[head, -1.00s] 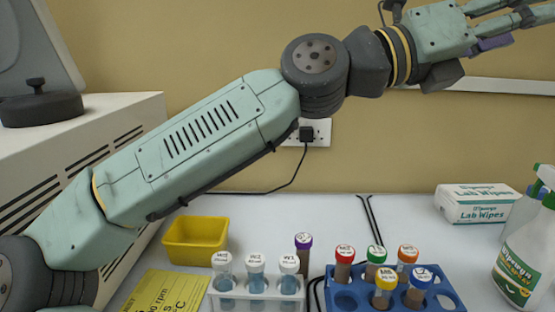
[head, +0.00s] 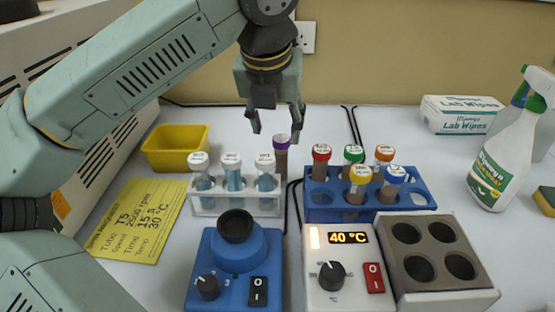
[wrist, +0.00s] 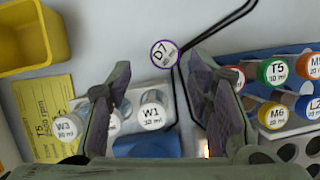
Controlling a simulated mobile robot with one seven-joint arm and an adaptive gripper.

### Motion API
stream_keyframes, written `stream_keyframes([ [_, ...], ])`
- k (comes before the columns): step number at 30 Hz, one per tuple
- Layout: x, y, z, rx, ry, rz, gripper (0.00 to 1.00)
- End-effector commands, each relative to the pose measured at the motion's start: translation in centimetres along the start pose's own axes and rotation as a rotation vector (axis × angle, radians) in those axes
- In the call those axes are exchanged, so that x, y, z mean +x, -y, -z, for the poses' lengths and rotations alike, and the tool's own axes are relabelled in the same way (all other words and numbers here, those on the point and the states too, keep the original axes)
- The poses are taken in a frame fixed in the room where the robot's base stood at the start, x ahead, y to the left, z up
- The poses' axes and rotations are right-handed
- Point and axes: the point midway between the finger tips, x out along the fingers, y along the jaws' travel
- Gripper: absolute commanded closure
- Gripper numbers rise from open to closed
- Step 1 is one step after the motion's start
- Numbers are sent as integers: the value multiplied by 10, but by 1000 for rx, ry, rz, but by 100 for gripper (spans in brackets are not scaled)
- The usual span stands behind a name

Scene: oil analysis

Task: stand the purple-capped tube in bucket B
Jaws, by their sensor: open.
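The purple-capped tube (head: 281,156) stands upright on the table, in the gap between the white rack and the blue rack. My gripper (head: 276,128) is open and empty, pointing down above and close to the tube. In the wrist view its two fingers (wrist: 165,110) are spread wide, with the cap beyond their tips. Bucket B is not identifiable in these views.
The white rack (head: 235,206) holds three white-capped tubes. The blue rack (head: 322,205) holds several coloured-capped tubes. In front are a blue mixer (head: 235,262), a heater (head: 345,240) and a block with holes (head: 440,262). A yellow bin (head: 176,148) and a centrifuge-like cabinet are left.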

Motion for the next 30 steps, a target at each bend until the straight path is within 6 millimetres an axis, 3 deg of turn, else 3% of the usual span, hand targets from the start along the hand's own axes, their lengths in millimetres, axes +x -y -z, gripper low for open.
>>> stream_keyframes([
  [18,71,6,3,3,0,5,53],
  [26,76,6,3,3,0,3,53],
  [30,76,6,3,3,0,3,60],
])
